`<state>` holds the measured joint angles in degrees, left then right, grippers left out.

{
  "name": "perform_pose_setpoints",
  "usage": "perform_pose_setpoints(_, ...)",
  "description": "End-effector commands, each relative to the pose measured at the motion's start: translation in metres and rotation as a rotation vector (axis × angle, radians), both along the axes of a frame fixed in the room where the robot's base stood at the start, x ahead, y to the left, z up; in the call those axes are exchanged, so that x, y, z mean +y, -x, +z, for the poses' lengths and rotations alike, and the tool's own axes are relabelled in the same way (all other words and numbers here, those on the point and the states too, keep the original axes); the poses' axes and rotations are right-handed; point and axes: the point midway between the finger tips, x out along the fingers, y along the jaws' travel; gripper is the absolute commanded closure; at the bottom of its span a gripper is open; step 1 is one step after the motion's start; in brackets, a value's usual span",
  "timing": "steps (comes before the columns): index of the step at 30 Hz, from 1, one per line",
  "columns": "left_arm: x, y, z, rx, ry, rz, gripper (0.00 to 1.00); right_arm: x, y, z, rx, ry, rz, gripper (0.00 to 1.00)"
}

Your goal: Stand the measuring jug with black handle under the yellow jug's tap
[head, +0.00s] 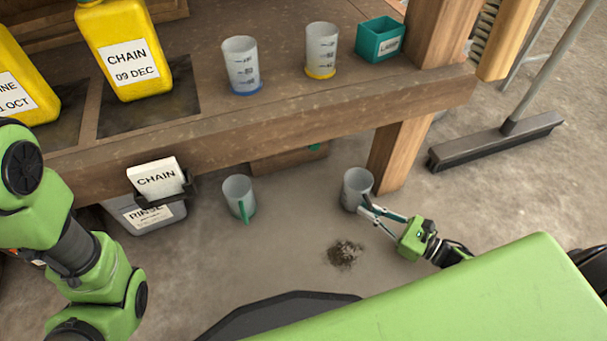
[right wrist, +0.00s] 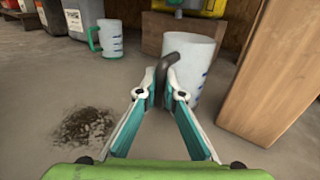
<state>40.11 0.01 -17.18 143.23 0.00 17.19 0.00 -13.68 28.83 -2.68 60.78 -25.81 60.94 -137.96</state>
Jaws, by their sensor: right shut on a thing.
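The measuring jug with black handle (head: 356,186) is a translucent cup near the bench leg, upright and at or close to the floor. My right gripper (head: 368,208) is shut on its black handle. The right wrist view shows the dark handle between my fingertips (right wrist: 166,92) and the jug body (right wrist: 196,62) just beyond, with blue marks. A yellow thing (right wrist: 205,5) shows at the top edge of that view, above a wooden block (right wrist: 162,32); I cannot make out a tap clearly. My left arm is at the left of the head view, its gripper out of frame.
A green-handled jug (head: 239,195) stands on the floor. On the bench (head: 300,98) are yellow jugs (head: 130,55), a blue-based cup (head: 241,66), a yellow-based cup (head: 321,50) and a teal box (head: 380,40). The bench leg (head: 400,155) is close right of the held jug. Dirt (head: 344,254) lies nearby.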

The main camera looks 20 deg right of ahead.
Motion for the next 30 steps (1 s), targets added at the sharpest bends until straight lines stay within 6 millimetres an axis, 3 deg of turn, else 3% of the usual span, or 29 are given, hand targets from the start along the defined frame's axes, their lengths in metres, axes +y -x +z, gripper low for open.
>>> perform_pose_setpoints(12, 0.0, 0.0, -0.038, -0.001, 0.0, 0.0, 0.6, 0.061, -0.084, -0.003, -0.005, -0.002, 0.003, 1.0)
perform_pose_setpoints(20, 0.0, 0.0, -0.046, -0.001, 0.0, 0.0, 0.6, 0.075, -0.105, -0.001, -0.002, -0.002, 0.0, 1.0)
perform_pose_setpoints(27, 0.0, 0.001, -0.068, -0.003, 0.0, 0.0, 0.6, 0.101, -0.141, -0.003, -0.006, 0.0, 0.002, 1.0)
perform_pose_setpoints(30, 0.0, 0.001, -0.078, -0.003, 0.0, 0.0, 0.6, 0.099, -0.138, -0.016, -0.001, 0.001, 0.0, 1.0)
